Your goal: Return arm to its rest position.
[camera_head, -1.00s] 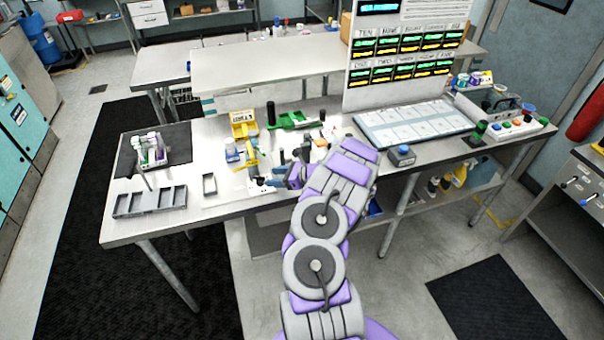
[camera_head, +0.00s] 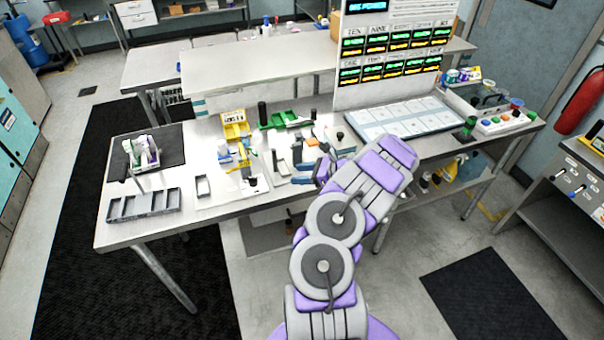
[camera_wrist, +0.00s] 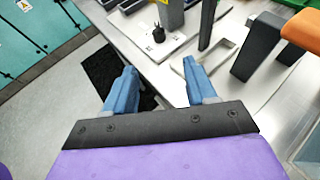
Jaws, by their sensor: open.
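My arm, purple and grey, reaches up from the bottom of the head view toward the front edge of the workbench (camera_head: 215,217). My gripper (camera_wrist: 155,90) shows in the wrist view as two blue fingers spread wide apart with nothing between them. Below and between the fingers are the bench's metal edge and the floor. In the head view the gripper (camera_head: 322,170) is small and partly hidden by my arm, near the bench's front edge, right of the tool cluster.
On the bench are a grey compartment tray (camera_head: 144,204), a tube rack (camera_head: 141,153), a yellow bin (camera_head: 235,125), a green fixture (camera_head: 285,120) and a white panel (camera_head: 405,118). A display board (camera_head: 390,50) stands behind.

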